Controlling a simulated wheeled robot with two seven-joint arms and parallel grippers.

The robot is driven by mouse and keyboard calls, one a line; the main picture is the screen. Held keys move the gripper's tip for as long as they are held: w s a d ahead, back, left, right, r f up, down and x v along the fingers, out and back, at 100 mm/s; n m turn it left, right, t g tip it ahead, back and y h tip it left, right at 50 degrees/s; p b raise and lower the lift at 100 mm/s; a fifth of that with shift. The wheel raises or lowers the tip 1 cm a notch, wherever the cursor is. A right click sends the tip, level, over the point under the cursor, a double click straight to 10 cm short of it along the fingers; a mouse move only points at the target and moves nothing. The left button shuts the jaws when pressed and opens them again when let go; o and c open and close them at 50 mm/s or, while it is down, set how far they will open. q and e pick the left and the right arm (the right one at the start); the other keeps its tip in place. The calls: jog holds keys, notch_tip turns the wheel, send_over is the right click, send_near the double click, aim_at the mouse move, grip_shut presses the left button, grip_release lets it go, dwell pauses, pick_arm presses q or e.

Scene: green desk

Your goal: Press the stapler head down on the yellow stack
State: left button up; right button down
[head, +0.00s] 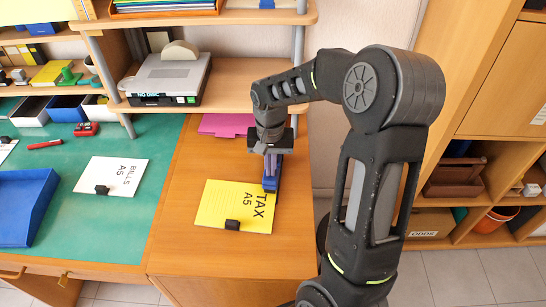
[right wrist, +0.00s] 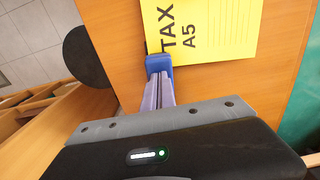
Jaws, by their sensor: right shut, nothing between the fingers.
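The yellow stack (head: 222,203), marked TAX A5, lies on the wooden desk section with a small black block (head: 232,224) on its near edge. The blue stapler (head: 270,184) stands at the stack's upper right corner, its front end at the paper edge. In the right wrist view, the stapler (right wrist: 158,65) meets the edge of the yellow stack (right wrist: 232,28) by the TAX lettering. My right gripper (head: 271,158) is shut and empty, pointing down over the stapler's rear part. Whether it touches the stapler I cannot tell; its fingertips are hidden. My left gripper is out of view.
A magenta folder (head: 225,125) lies behind the stack. A white BILLS A5 stack (head: 113,176) and a blue tray (head: 22,205) are on the green mat to the left. A grey device (head: 170,78) sits on the shelf. Wood in front of the stack is clear.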

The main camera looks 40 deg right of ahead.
jog(key=shift+f, duration=0.35)
jog(key=shift+r, duration=0.15)
jog(key=shift+w+d+r, duration=0.1)
jog(key=shift+r, duration=0.35)
jog(key=shift+r+p, duration=0.15)
jog(key=shift+p, duration=0.2)
jog(key=shift+w+d+r, duration=0.1)
jog(key=shift+r, duration=0.2)
dwell(0.4)
